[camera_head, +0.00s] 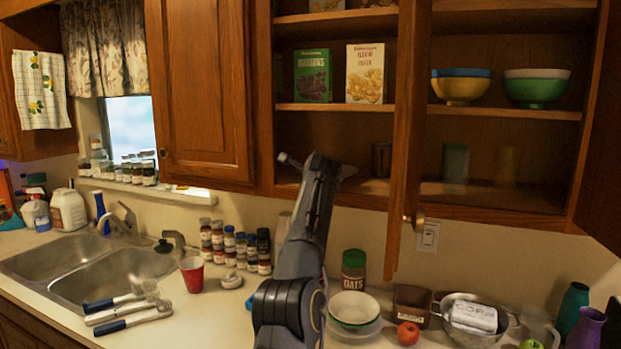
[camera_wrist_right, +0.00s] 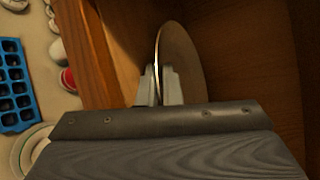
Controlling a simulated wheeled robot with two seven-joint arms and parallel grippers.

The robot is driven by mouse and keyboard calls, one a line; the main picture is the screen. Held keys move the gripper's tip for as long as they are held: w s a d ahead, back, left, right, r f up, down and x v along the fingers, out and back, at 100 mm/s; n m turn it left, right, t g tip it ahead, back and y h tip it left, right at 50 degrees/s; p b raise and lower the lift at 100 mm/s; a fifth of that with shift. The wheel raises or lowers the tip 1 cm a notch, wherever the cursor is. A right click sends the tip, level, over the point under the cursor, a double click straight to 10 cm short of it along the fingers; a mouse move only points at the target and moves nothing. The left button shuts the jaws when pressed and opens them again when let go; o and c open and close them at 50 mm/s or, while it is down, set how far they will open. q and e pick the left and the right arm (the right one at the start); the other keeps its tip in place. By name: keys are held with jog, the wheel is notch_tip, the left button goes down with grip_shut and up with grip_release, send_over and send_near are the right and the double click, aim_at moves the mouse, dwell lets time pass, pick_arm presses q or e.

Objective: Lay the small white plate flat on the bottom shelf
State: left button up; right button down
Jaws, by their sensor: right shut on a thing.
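The small white plate (camera_wrist_right: 183,62) shows nearly edge-on in the right wrist view, gripped at its near rim. My right gripper (camera_wrist_right: 160,90) is shut on it, with a finger on each side. In the head view my right arm reaches up to the left end of the open cabinet's bottom shelf (camera_head: 370,188). My left gripper is out of view.
A dark cup (camera_head: 381,160), a green cup (camera_head: 455,163) and a tan cup (camera_head: 505,167) stand farther right on the bottom shelf. An open door (camera_head: 405,130) juts out. Bowls (camera_head: 354,308), an oats jar (camera_head: 354,270) and a colander (camera_head: 452,325) crowd the counter.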

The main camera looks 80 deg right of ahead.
jog(key=c, duration=1.5)
grip_release()
jog(key=shift+f, duration=0.2)
jog(key=shift+d, duration=0.1)
jog(key=shift+f, duration=0.25)
jog(key=shift+s+a+b, duration=0.1)
jog(key=shift+a+b, duration=0.1)
jog(key=shift+b, duration=0.2)
jog(key=shift+b+v, duration=1)
jog(key=b+v, duration=0.1)
jog(key=v, duration=0.2)
jog(key=r+v, duration=0.1)
jog(key=v, duration=0.2)
jog(key=shift+d+r+b, duration=0.1)
jog(key=shift+d+b, duration=0.05)
jog(key=shift+b, duration=0.2)
